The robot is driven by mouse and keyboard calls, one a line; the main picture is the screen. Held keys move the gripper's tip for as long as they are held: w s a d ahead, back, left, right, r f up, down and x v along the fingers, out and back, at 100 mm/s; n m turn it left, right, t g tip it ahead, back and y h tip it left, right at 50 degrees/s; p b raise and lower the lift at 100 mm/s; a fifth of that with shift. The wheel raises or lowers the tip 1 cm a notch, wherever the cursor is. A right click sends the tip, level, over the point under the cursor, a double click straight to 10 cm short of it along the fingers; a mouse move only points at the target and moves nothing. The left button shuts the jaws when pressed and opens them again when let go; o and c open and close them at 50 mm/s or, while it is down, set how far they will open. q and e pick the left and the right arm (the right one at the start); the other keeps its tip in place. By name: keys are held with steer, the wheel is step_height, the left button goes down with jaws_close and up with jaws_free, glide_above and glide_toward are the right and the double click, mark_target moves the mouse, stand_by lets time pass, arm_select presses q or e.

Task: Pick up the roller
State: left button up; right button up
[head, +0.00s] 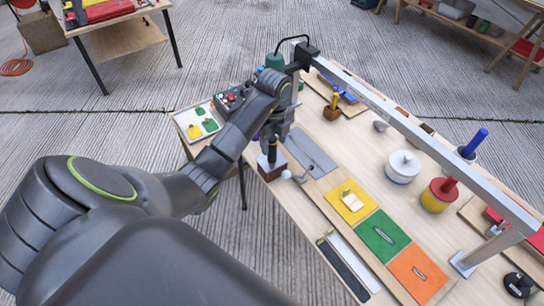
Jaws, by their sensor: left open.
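My left arm reaches in from the left, and my left gripper (272,136) points down over the near left part of the wooden table (340,150). The gripper is open, small and dark in the picture. Just below it, a dark upright handle (272,152) stands at a dark red-brown block (270,168). I cannot tell whether the fingers touch the handle. A small white ball (286,174) sits beside the block. No roller can be made out for certain; the handle may be part of it. My right gripper is not in view.
A grey metal bar (400,120) spans above the table on posts. Yellow (350,202), green (383,236) and orange (418,274) panels lie along the near side. A white tray (198,120) lies left.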

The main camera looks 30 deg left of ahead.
mark_target(272, 149)
arm_select(q)
steer(key=shift+a+f+b, duration=0.25)
steer(key=shift+f+b, duration=0.35)
steer(key=shift+f, duration=1.25)
steer(key=c, duration=1.1)
steer(key=shift+o, duration=0.2)
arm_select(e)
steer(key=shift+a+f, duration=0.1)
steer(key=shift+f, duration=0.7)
arm_select(q)
steer(key=shift+r, duration=0.1)
